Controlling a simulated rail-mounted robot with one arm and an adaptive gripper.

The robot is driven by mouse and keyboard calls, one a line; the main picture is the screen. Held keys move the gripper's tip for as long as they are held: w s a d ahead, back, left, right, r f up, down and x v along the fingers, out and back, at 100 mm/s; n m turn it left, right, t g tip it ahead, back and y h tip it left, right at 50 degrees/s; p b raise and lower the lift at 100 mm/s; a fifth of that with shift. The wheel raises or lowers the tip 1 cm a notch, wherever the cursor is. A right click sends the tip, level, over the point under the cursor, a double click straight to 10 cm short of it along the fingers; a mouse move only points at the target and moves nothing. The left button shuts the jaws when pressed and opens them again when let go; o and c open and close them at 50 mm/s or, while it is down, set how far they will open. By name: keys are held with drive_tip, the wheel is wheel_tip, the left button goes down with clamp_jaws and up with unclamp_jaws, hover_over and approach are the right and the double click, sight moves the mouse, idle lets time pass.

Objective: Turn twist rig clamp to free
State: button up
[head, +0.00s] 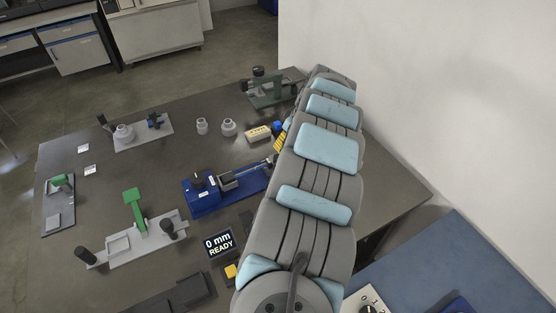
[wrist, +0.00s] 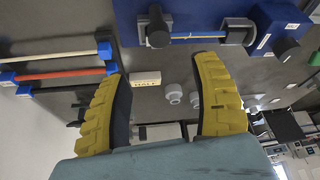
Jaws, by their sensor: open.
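A blue rig (head: 228,190) stands mid-table in the head view, with a black knob (head: 198,180) on its left end and a grey clamp part along its length. It is probably the twist rig, but no readable label confirms this. In the wrist view the blue rig (wrist: 127,28) crosses the top, with a black knob (wrist: 157,27), a bar and a grey cylinder. My gripper (wrist: 162,72) is open and empty, its yellow fingers apart and clear of the rig. In the head view my arm hides the rig's right end and most of the gripper. The knob's setting cannot be read.
A display (head: 220,245) reads "0 mm READY". A green-handled fixture (head: 135,215) stands front left; another fixture (head: 270,90) stands at the back. A cream block (head: 258,134) and grey cylinders sit behind the rig. Cable samples (wrist: 55,73) lie left in the wrist view.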

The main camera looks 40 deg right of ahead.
drive_tip(key=shift+b+x, duration=1.7)
drive_tip(key=shift+x, duration=3.1)
drive_tip(key=shift+w+d+f+b, duration=0.1)
drive_tip(key=shift+f+b, duration=0.15)
drive_tip(key=shift+f, duration=0.2)
drive_tip(key=shift+w+d+f+b, duration=0.1)
drive_tip(key=shift+f+b, duration=0.15)
drive_tip(key=shift+f, duration=0.25)
drive_tip(key=shift+w+a+f, duration=0.2)
drive_tip(key=shift+w+f, duration=0.05)
drive_tip(key=shift+f, duration=0.25)
drive_tip(key=shift+c, duration=0.3)
clamp_jaws()
